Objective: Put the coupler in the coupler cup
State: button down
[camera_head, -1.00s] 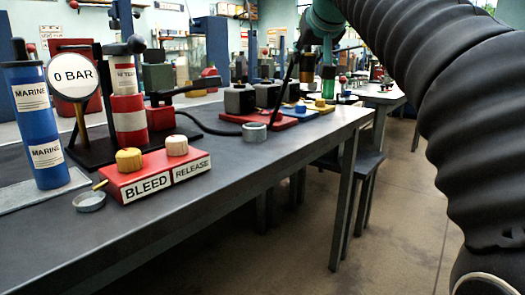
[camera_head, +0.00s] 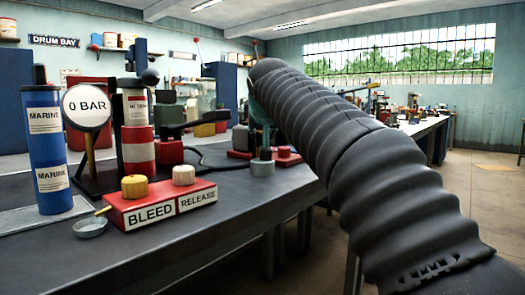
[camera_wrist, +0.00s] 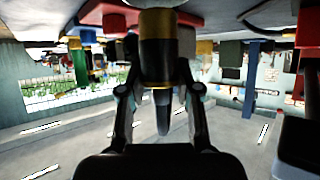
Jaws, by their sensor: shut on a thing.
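My gripper (camera_wrist: 158,88) is shut on the coupler, a black and gold cylinder with a narrow dark tip (camera_wrist: 157,62), seen between the two fingers in the wrist view. In the head view my arm reaches to the middle of the bench and hides most of the gripper. A small grey cup (camera_head: 262,168), which looks like the coupler cup, stands on the bench just below the arm's end. A dark slim part shows right above this cup. I cannot tell whether it touches the cup or enters it.
A red block with BLEED and RELEASE knobs (camera_head: 160,205), a shallow dish (camera_head: 91,228), a blue MARINE cylinder (camera_head: 45,150) and a 0 BAR gauge (camera_head: 86,107) stand at the left. Red blocks (camera_head: 288,156) lie behind the cup. The bench front (camera_head: 230,215) is clear.

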jog(key=shift+f+b, duration=0.75)
jog(key=shift+f, duration=1.2)
jog(key=shift+f, duration=0.1)
jog(key=c, duration=0.8)
grip_release()
jog(key=shift+s+r, duration=0.1)
jog(key=shift+r, duration=0.1)
jog(key=v, duration=1.1)
jog(key=shift+s+p, duration=0.35)
jog(key=shift+d+r, duration=0.1)
jog(key=shift+d, duration=0.05)
